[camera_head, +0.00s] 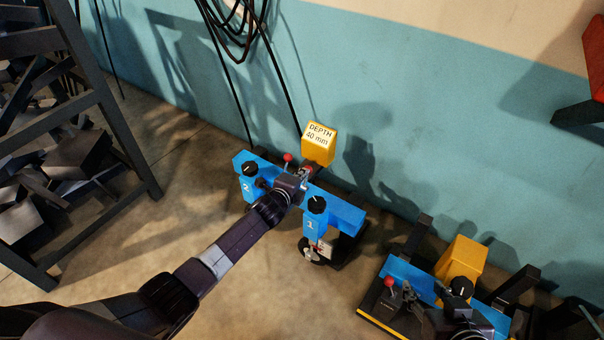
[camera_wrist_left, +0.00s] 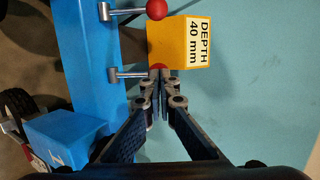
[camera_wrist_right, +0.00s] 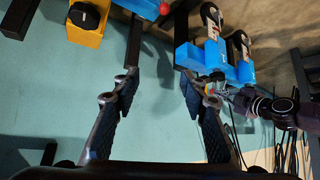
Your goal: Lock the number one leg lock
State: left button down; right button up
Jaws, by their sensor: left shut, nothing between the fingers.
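A blue frame (camera_head: 345,212) stands by the wall, with legs marked 1 (camera_head: 311,226) and 2 (camera_head: 247,187). Two metal levers with red knobs stick out of its wall side in the left wrist view. The lever nearer leg 1 (camera_wrist_left: 127,73) has its red knob (camera_wrist_left: 159,67) at my left fingertips, partly hidden by them. The other red knob (camera_wrist_left: 156,9) is clear of them. My left gripper (camera_wrist_left: 160,78) is shut and empty; it appears close against the knob, but I cannot tell contact. My right gripper (camera_wrist_right: 160,75) is open and empty, away from this frame.
A yellow block (camera_head: 319,144) marked "DEPTH 40 mm" stands just behind the levers. A second blue frame (camera_head: 397,268) with a yellow block (camera_head: 464,258) stands at lower right, near my right arm. A dark rack (camera_head: 100,100) stands at left. Cables (camera_head: 238,30) hang on the wall.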

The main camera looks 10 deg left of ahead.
pick_arm(q)
jog(key=shift+w+d+r, duration=0.15)
jog(key=shift+w+d, duration=0.15)
jog(key=shift+w, duration=0.35)
pick_arm(e)
jog(key=shift+s+d+f+g, duration=0.2)
jog(key=shift+s+f+g, duration=0.1)
jog(key=shift+s+f, duration=0.25)
jog(key=shift+s+d+f+g, duration=0.2)
jog(key=shift+s+f+g, duration=0.1)
jog(key=shift+s, duration=0.4)
pick_arm(q)
jog(key=shift+w, duration=0.1)
jog(key=shift+w+d+r, duration=0.1)
jog(key=shift+w, duration=0.1)
pick_arm(e)
jog(key=shift+w+a+r, duration=0.1)
jog(key=shift+w+r, duration=0.15)
jog(key=shift+w, duration=0.05)
pick_arm(q)
jog(key=shift+r, duration=0.1)
pick_arm(e)
jog(key=shift+s, duration=0.1)
